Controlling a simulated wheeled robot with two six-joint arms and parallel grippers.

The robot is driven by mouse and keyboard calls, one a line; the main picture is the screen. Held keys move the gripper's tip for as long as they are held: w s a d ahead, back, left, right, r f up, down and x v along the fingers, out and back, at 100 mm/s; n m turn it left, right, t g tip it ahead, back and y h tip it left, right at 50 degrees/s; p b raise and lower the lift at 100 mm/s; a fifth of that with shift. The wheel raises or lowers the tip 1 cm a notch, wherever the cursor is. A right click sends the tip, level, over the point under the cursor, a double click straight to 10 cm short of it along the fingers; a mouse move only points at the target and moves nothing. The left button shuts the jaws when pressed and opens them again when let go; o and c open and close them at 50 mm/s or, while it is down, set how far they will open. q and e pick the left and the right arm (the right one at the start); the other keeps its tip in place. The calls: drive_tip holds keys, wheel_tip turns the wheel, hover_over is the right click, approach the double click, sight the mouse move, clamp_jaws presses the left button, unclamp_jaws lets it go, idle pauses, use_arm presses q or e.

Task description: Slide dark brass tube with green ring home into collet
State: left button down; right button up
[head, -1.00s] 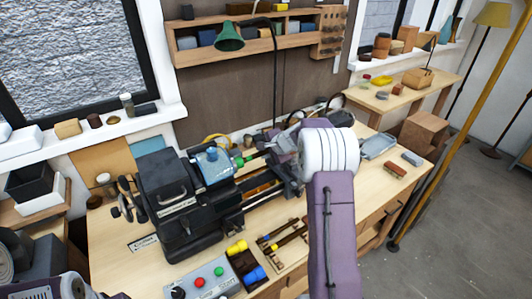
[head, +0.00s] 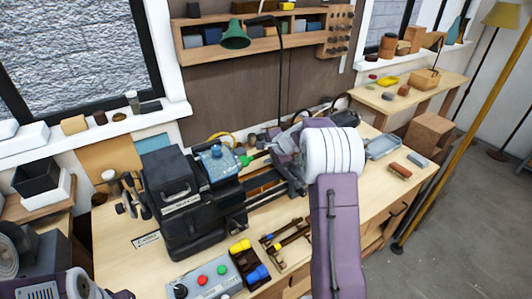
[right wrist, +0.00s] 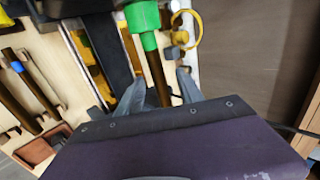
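The dark brass tube (right wrist: 158,78) runs between my right gripper's two grey fingers in the right wrist view. My right gripper (right wrist: 162,86) is open, with a finger on each side of the tube and small gaps visible. The green ring (right wrist: 148,41) is beyond the fingertips, against a wider green part (right wrist: 142,16) at the collet; whether the tube is fully seated cannot be told. In the head view the green (head: 246,160) shows beside the blue-topped lathe head (head: 218,161), with my right wrist to its right. My left gripper is out of view.
A wooden rack (head: 270,238) with more tubes lies in front of the lathe. A control box (head: 208,283) with red and green buttons stands to its left. A grey tray (head: 383,146) and brown block (head: 400,170) lie at the right, with bare bench between.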

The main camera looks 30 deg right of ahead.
drive_tip(key=shift+s+r, duration=0.2)
drive_tip(key=shift+s, duration=0.05)
drive_tip(key=b+v, duration=0.1)
drive_tip(key=v, duration=0.7)
drive_tip(key=shift+d+r, duration=0.1)
drive_tip(key=shift+r, duration=0.05)
drive_tip(key=s+a+f+n+g+y+b, duration=0.15)
drive_tip(key=s+a+f+n+g, duration=0.25)
drive_tip(key=s+a+f+n, duration=0.5)
drive_tip(key=s+a+f+n+g, duration=0.1)
drive_tip(key=s+a+f+n, duration=0.1)
drive_tip(key=s, duration=0.3)
drive_tip(key=s+a+f+n+g+h+b, duration=0.1)
drive_tip(key=s+a+f+n, duration=0.2)
drive_tip(key=s, duration=0.3)
drive_tip(key=s+a+f+n+g+h+b, duration=0.1)
drive_tip(key=s+a+f+n+g, duration=0.1)
drive_tip(key=s+f, duration=0.3)
drive_tip(key=shift+s+a+n, duration=0.4)
drive_tip(key=shift+a+n, duration=0.1)
